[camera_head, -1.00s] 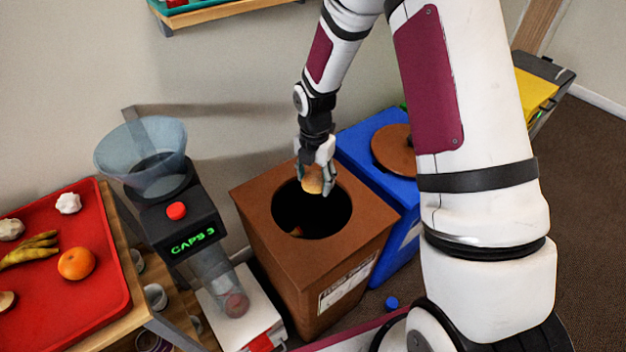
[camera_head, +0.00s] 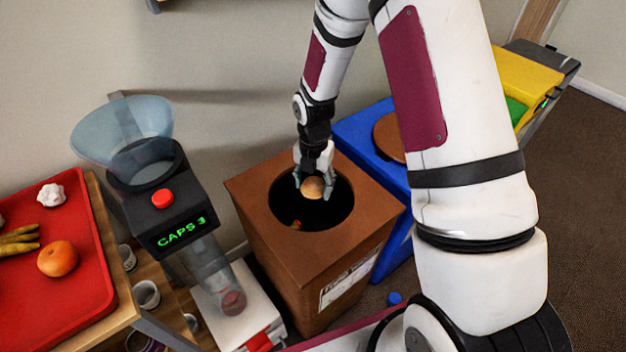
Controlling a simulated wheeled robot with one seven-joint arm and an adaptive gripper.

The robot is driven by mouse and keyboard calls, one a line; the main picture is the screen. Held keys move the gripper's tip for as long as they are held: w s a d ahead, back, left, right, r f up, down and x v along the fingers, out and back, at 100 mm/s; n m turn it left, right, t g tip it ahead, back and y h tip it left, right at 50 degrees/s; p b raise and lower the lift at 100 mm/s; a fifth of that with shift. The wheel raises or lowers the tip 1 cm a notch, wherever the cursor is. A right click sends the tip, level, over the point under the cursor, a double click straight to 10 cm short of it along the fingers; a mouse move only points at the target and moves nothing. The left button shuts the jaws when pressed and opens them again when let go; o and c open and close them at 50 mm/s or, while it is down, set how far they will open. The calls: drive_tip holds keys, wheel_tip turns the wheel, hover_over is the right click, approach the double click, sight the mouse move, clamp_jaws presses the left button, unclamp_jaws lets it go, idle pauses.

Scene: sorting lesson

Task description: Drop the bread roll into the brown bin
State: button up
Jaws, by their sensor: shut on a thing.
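The bread roll (camera_head: 313,188) is small, round and tan. My gripper (camera_head: 314,180) is shut on it, pointing down over the round opening of the brown bin (camera_head: 262,190). The roll appears against the dark hole, towards its back right part; its exact height relative to the rim is hard to tell. A small orange-red thing (camera_head: 297,224) shows inside the bin's dark opening. The bin has a white label on its front.
A blue bin (camera_head: 362,130) with a brown round lid stands right behind the brown bin. A caps machine (camera_head: 180,235) with a clear funnel stands to the left. A red tray (camera_head: 75,290) with food lies on the table at far left. My arm covers the right side.

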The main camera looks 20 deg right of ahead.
sight(313, 181)
drive_tip(key=o, duration=0.9)
drive_tip(key=shift+o, duration=0.2)
drive_tip(key=shift+r, duration=0.15)
wheel_tip(313, 181, up, 12)
